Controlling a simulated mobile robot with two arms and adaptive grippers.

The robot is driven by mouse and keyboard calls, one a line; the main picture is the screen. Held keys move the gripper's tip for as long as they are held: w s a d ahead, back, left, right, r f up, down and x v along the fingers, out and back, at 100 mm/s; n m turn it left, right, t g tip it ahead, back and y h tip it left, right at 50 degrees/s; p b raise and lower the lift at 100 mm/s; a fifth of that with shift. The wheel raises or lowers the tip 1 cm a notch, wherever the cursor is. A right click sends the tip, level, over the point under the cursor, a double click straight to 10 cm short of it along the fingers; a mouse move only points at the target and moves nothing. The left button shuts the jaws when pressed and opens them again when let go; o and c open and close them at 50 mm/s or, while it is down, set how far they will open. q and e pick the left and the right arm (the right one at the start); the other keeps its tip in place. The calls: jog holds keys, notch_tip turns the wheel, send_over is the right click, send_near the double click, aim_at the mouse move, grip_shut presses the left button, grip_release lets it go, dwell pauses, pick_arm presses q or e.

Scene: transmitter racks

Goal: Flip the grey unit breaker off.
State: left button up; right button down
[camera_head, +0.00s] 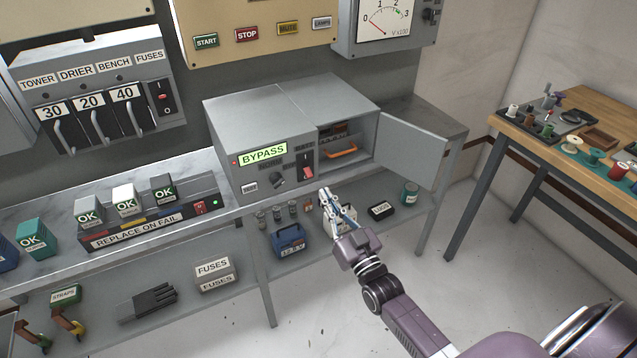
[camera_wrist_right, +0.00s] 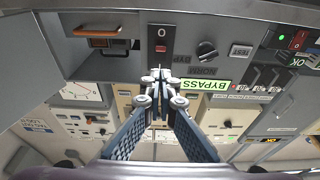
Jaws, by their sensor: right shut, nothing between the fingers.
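The grey unit (camera_head: 262,122) stands on the bench, with a lit green BYPASS sign on its front. Its breaker (camera_head: 307,171) is a small switch with a red part, right of the dark knob (camera_head: 277,177). In the right wrist view the breaker (camera_wrist_right: 161,47) shows just beyond my fingertips, with a 0 mark by it. My right gripper (camera_head: 325,195) is shut and empty, in front of the unit and slightly below the breaker. Its closed tips also show in the right wrist view (camera_wrist_right: 160,76). I cannot tell if they touch the breaker. My left gripper is not in view.
The unit's door (camera_head: 412,151) hangs open to the right, beside a compartment with an orange handle (camera_head: 342,153). A lower shelf holds a blue battery (camera_head: 289,241) and other items. A wooden table (camera_head: 560,135) stands at the far right.

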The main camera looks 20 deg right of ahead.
jog(key=v, duration=0.5)
dwell(0.4)
jog(key=s+a+f+g, duration=0.1)
jog(key=s+f+g, duration=0.3)
jog(key=f, duration=0.8)
jog(key=s+a+f+g, duration=0.1)
jog(key=s+f+g, duration=0.35)
jog(key=f, duration=0.75)
jog(key=s+a+f+g, duration=0.15)
jog(key=s+f, duration=0.45)
jog(key=f, duration=0.7)
jog(key=s+f+g, duration=0.3)
jog(key=s+f, duration=0.2)
jog(key=s, duration=0.5)
jog(key=s+a+f+n+g, duration=0.1)
jog(key=s+f+g, duration=0.2)
jog(key=s, duration=0.8)
jog(key=s+a+f+n+g, duration=0.1)
jog(key=s+f+g, duration=0.2)
jog(key=s+f, duration=0.5)
jog(key=s, duration=0.3)
jog(key=shift+s+g+h, duration=0.2)
jog(key=shift+g+h, duration=0.1)
jog(key=shift+h, duration=0.1)
jog(key=c, duration=2.7)
grip_release()
jog(key=shift+f, duration=0.1)
